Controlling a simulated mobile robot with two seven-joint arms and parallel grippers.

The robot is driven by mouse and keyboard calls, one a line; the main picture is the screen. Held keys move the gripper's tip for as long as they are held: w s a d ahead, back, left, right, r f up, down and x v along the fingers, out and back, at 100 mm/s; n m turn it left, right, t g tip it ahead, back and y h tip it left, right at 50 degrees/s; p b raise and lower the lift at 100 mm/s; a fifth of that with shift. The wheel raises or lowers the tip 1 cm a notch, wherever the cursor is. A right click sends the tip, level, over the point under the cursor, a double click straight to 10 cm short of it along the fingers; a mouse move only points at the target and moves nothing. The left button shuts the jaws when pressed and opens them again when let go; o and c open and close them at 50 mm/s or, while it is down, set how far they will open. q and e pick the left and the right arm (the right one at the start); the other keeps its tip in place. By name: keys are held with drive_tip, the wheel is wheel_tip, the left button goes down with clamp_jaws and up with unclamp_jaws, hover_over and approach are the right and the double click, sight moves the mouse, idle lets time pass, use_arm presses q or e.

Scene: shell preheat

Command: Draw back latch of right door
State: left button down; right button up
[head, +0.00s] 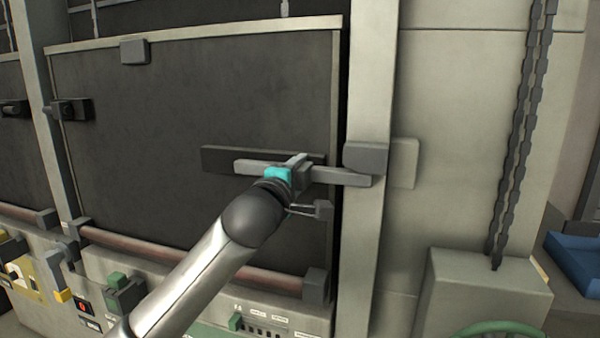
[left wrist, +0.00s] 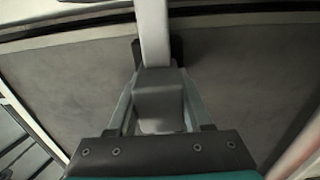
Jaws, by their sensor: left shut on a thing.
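The right door (head: 180,110) is a large dark panel in a pale frame, and it looks shut. Its latch is a light grey bar (head: 340,177) lying across a dark backing plate (head: 222,159) near the door's right edge. The bar's right end overlaps the pale post, at the grey keeper block (head: 366,158). My left gripper (head: 300,172) is at the bar, shut on the latch handle. In the left wrist view its fingers stand on both sides of the grey handle block (left wrist: 160,100), with the bar (left wrist: 153,35) running beyond it. My right gripper is not in view.
A reddish rail (head: 190,258) runs along the door's bottom, above a panel of switches (head: 262,328). Dark chains (head: 522,130) hang at right over a grey box (head: 487,285) and a green wheel (head: 500,329). A blue tray (head: 575,262) is at far right.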

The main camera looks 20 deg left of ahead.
use_arm(q)
drive_tip(key=shift+a+r+p, duration=0.2)
drive_tip(key=shift+a+p, duration=0.3)
drive_tip(key=shift+a, duration=0.05)
drive_tip(key=a+p, duration=0.1)
drive_tip(key=a, duration=0.2)
drive_tip(key=a+p, duration=0.1)
drive_tip(key=a, duration=0.1)
drive_tip(key=shift+w+a+f, duration=0.15)
drive_tip(key=shift+a+f, duration=0.05)
drive_tip(key=shift+a, duration=0.2)
drive_tip(key=c, duration=0.7)
unclamp_jaws()
drive_tip(key=o, duration=0.3)
drive_tip(key=shift+a, duration=0.15)
drive_tip(key=shift+o, duration=0.4)
drive_tip(key=shift+d, duration=0.2)
